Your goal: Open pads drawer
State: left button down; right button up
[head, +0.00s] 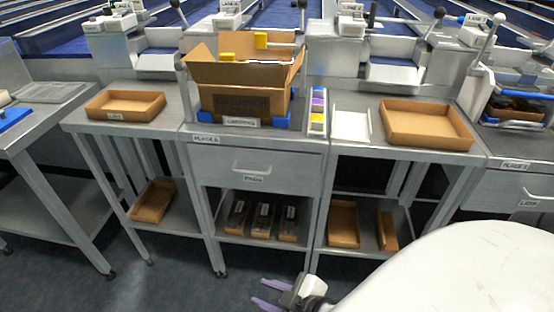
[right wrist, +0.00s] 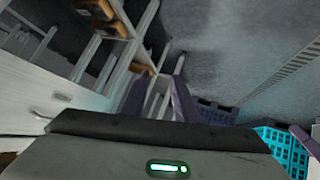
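My right gripper (head: 262,292) is low in front of the tables, below and apart from the drawer. Its two purple fingers are spread with nothing between them; they also show in the right wrist view (right wrist: 167,90). A pale drawer-like front with a handle shows at the left of the right wrist view. My left gripper is not in view.
An open cardboard carton (head: 245,103) stands on the table above the drawer. Brown trays (head: 125,105) (head: 427,124) stand on either side. Boxes (head: 262,221) lie on the lower shelf. A large white surface fills the lower right. The floor before the drawer is clear.

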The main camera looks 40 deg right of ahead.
jog(key=w+d+r+n+t+h+b, duration=0.2)
jog(key=w+d+r+n+t+b, duration=0.2)
jog(key=w+d+r+n, duration=0.45)
jog(key=n+t+b, duration=0.2)
send_near(252, 173)
jog(key=shift+h, duration=0.3)
jog(key=w, duration=0.2)
jog(key=w+f, duration=0.1)
jog(key=w, duration=0.2)
jog(key=w+b, duration=0.1)
jog(key=w, duration=0.1)
jog(key=shift+w+f, duration=0.2)
jog(key=shift+w, duration=0.15)
jog(key=shift+w+d+f, duration=0.1)
jog(key=shift+w, duration=0.5)
grip_shut()
